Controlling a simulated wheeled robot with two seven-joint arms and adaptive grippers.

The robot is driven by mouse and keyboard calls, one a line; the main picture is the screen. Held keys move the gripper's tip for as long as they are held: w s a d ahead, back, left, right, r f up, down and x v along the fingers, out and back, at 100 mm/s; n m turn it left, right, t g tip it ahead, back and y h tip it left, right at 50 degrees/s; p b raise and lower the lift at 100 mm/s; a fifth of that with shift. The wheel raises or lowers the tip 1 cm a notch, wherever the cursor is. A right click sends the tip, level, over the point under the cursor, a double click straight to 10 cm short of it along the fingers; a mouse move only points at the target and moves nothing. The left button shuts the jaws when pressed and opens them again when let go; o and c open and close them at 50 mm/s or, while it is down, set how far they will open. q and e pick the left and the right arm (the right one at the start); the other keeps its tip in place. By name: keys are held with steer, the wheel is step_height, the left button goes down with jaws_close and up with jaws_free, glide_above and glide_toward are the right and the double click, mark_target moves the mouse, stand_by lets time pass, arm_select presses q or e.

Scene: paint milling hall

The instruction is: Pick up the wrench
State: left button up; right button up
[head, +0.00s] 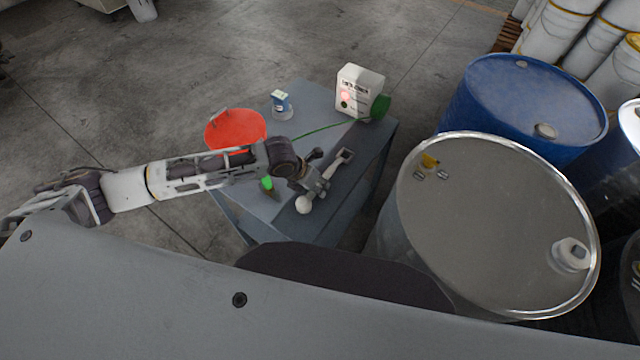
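A pale, long-handled tool, apparently the wrench (331,168), lies slantwise on the blue-grey table (366,170). Its squarish head is at the upper right, and a whitish rounded end shows at the lower left; I cannot tell if that end is part of it. My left gripper (317,186) comes in from the left and is over the tool's middle, covering part of it. The fingers are dark and small here; I cannot tell whether they touch the tool or are closed. My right gripper is not in view.
A red round dish (235,128), a small blue-and-white item (281,102) and a white boxy device (358,90) with a green part and green cable stand on the table. A grey-topped drum (490,220) and a blue drum (520,95) stand close on the right.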

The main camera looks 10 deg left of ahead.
arm_select(q)
jaws_close()
steer(key=shift+w+r, duration=0.1)
steer(key=shift+r, duration=0.05)
step_height(320, 180, up, 18)
stand_by(1.0)
stand_by(0.3)
